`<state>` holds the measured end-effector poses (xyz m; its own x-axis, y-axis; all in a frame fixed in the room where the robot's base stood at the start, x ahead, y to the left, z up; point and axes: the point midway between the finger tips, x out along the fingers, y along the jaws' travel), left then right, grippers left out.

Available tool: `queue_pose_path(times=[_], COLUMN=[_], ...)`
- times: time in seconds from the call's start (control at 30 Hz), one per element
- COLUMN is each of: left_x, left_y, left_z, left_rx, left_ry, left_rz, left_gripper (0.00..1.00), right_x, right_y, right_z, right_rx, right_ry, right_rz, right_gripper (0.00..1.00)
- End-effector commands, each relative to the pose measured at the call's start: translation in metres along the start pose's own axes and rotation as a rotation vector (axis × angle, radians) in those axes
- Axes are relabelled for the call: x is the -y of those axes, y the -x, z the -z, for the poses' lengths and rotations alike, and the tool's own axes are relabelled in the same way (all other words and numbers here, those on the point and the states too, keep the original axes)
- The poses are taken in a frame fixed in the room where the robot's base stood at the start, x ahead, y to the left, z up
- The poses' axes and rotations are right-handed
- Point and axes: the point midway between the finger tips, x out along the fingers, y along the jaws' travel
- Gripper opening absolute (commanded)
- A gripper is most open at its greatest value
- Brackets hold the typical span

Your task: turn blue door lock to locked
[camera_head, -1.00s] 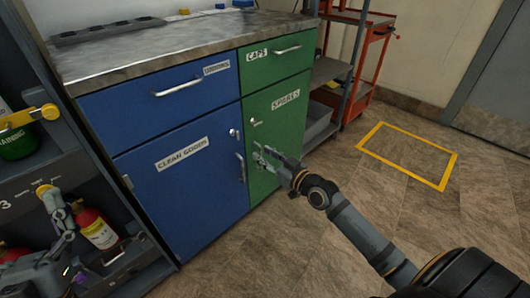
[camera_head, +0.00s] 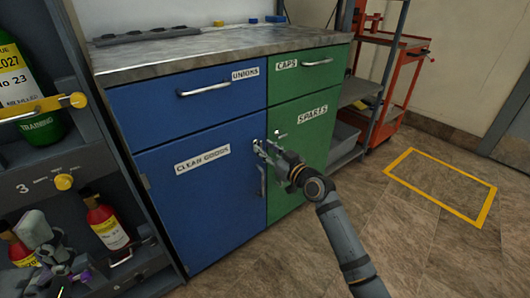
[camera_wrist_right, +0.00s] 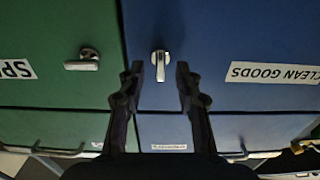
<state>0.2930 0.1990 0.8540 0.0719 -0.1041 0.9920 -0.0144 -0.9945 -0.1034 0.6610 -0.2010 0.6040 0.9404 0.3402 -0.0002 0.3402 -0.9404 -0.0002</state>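The blue door (camera_head: 208,190) labelled CLEAN GOODS is closed on the left side of the cabinet. Its silver lock knob (camera_wrist_right: 161,62) shows in the right wrist view, between the fingertips and just beyond them. My right gripper (camera_wrist_right: 161,72) is open in front of the blue door, one finger on each side of the knob, with no contact visible. In the head view this right gripper (camera_head: 268,148) covers most of the lock. My left gripper (camera_head: 62,268) is at the lower left, before the rack; its fingers are not clear.
The green SPARES door (camera_head: 296,150) has its own silver knob (camera_wrist_right: 84,60) close beside. The blue door's handle (camera_head: 262,181) is below my right gripper. A rack with red bottles (camera_head: 107,226) stands at left. Floor at right is clear inside a yellow outline (camera_head: 440,204).

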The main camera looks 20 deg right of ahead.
Motion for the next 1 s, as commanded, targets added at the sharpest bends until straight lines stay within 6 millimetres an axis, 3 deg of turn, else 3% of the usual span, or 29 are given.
queue_pose_path(times=[0.37,0.6,1.0], left_x=[-0.0002,-0.0001,0.0004], left_y=[0.0014,0.0014,-0.0011], left_z=[-0.0001,-0.0002,-0.0003], left_rx=[-0.001,0.000,0.001], left_ry=[-0.002,-0.002,-0.001], left_rz=[0.000,0.001,0.002], left_gripper=[1.00,1.00,1.00], right_x=[0.0005,0.0004,0.0003], right_y=[-0.0076,-0.0074,-0.0073], right_z=[0.0003,0.0002,0.0010], right_rx=[0.001,0.001,0.001], right_ry=[0.000,0.000,-0.026], right_rz=[0.001,0.001,0.001], right_gripper=[0.33,0.00,0.00])
